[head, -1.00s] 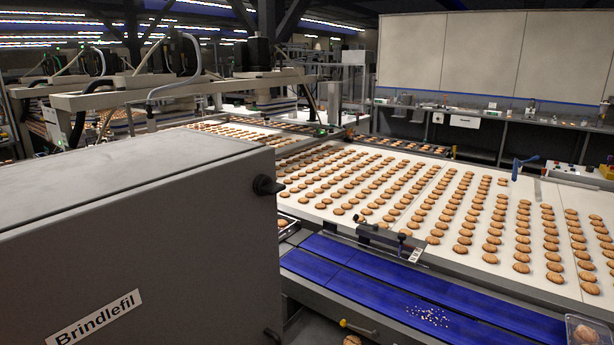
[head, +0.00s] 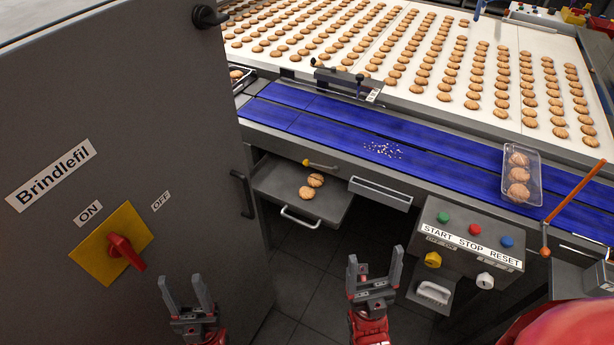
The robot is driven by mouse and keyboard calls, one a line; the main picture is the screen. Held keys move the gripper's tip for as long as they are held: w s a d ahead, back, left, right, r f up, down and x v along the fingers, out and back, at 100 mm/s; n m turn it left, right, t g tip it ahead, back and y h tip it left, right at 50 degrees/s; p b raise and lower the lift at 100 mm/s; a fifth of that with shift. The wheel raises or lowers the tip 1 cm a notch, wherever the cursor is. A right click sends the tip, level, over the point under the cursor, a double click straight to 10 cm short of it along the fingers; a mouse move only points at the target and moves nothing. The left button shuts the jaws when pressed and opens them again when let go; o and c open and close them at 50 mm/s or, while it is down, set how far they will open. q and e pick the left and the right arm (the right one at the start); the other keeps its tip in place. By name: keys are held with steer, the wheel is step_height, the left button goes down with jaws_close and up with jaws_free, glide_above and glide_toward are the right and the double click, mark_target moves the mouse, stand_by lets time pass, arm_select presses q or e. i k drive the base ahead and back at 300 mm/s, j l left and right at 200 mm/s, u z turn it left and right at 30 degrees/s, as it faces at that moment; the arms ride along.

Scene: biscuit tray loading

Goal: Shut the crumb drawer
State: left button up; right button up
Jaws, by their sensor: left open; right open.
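The crumb drawer (head: 278,193) is a grey tray pulled out from under the blue belt, standing open. Two biscuits (head: 307,192) lie in it, close together near its right side. Its pale bar handle (head: 300,218) is on its front edge. My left gripper (head: 188,294) is open and empty, low in front of the grey cabinet and left of the drawer. My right gripper (head: 375,268) is open and empty, below and right of the drawer handle, apart from it.
The grey Brindlefil cabinet (head: 105,95) with a red switch (head: 124,250) stands left of the drawer. A control box (head: 467,240) with buttons sits to the right. A clear tray of biscuits (head: 520,175) rests on the blue belt (head: 420,150). Dark floor is free before the drawer.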

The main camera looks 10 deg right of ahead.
mark_target(276, 179)
steer(key=i+j+z, duration=0.1)
steer(key=j+z, duration=0.15)
steer(key=z, duration=0.15)
steer(key=j+z, duration=0.3)
steer(key=z, duration=0.15)
steer(key=i, duration=0.05)
